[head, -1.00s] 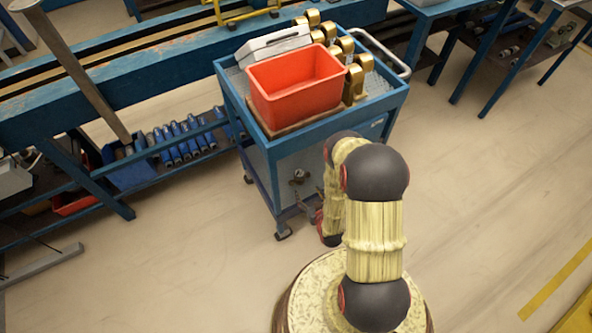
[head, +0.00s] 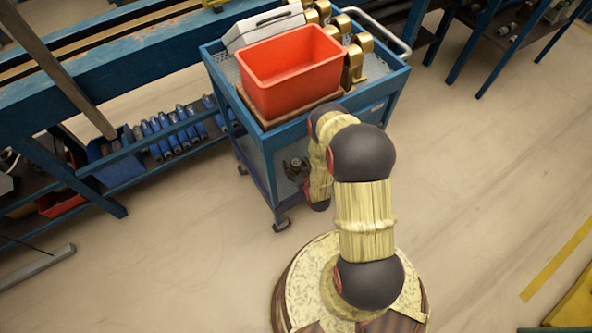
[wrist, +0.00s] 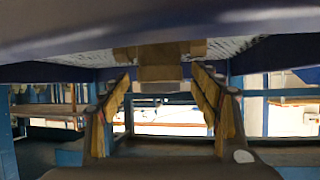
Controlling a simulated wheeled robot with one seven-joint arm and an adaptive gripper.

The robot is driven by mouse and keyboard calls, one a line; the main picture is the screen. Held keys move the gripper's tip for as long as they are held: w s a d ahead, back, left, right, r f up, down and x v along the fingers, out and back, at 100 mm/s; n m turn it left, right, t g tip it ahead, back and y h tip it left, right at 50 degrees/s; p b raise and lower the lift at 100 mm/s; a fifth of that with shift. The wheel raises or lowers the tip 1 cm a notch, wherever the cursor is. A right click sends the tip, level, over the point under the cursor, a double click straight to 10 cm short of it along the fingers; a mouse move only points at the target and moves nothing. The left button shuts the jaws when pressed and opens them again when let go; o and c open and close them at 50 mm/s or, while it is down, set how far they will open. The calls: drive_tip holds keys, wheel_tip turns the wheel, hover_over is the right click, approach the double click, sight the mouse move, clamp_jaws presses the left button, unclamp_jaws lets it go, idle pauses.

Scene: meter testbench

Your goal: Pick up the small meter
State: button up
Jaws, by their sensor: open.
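Several brass-coloured meters (head: 354,66) stand on top of the blue cart (head: 391,84), along the right side of a red bin. I cannot tell for sure which is the small meter. My gripper (wrist: 161,78) is open in the wrist view, with its two yellowish fingers apart. A brownish block (wrist: 160,70) shows between and beyond the fingers, below a blue edge; I cannot tell what it is. In the head view my arm bends down at the cart's front side, below the top, and the gripper is small and partly hidden there.
The red bin (head: 290,75) and a grey case (head: 262,28) fill the left of the cart top. A silver handle (head: 385,30) curves at its far right. A long blue bench (head: 110,72) stands at left.

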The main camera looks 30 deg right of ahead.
drive_tip(key=shift+w+f, duration=0.1)
drive_tip(key=shift+w, duration=0.2)
drive_tip(key=shift+c, duration=1)
drive_tip(key=c, duration=1.4)
clamp_jaws()
